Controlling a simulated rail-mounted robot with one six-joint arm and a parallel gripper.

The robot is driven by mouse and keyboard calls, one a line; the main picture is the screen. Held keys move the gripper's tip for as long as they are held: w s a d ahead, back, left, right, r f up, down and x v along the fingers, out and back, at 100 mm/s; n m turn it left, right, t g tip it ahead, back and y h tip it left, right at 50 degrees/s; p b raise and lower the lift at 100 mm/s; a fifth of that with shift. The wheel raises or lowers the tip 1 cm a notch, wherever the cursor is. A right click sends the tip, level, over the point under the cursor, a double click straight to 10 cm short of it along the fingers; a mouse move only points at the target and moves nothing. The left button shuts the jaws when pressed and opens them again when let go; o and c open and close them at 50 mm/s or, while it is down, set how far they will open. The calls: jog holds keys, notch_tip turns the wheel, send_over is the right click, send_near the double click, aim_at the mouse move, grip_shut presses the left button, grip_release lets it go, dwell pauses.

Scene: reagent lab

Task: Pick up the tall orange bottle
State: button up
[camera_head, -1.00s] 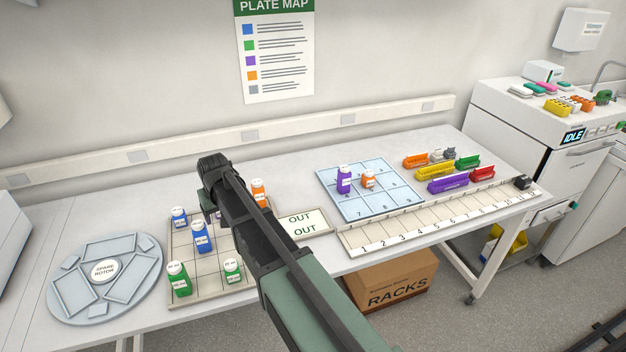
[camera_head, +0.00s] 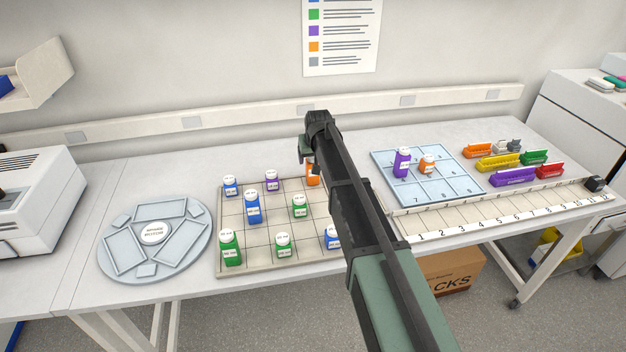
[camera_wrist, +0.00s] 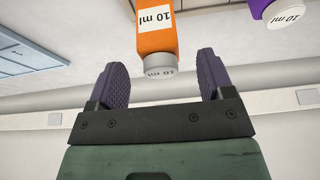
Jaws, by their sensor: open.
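The tall orange bottle (camera_head: 313,174) stands at the back right of the gridded rack, partly hidden by my arm in the head view. In the wrist view the orange bottle (camera_wrist: 157,32), labelled 10 ml, appears at the top middle with its grey-white cap (camera_wrist: 160,64) towards me. My gripper (camera_wrist: 160,80) is open and empty, with one dark finger to each side of the cap's line. In the head view my gripper (camera_head: 307,156) is close by the bottle's top. I cannot tell whether the fingers touch it.
Purple (camera_head: 271,181), blue (camera_head: 252,207) and green (camera_head: 299,206) bottles share the rack (camera_head: 235,263). A short orange bottle (camera_head: 427,165) and a purple one (camera_head: 402,162) stand on the blue numbered mat (camera_head: 433,196). A wall rail (camera_head: 250,118) runs behind the table.

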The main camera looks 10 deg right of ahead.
aim_at(312, 163)
jog(key=b+x, duration=0.3)
jog(key=x, duration=0.2)
jog(key=shift+f+b, duration=0.1)
jog(key=shift+b, duration=0.25)
jog(key=shift+s+r, duration=0.1)
jog(key=shift+r, duration=0.2)
jog(key=c, duration=1)
jog(key=shift+r+p, duration=0.1)
jog(key=shift+p, duration=0.25)
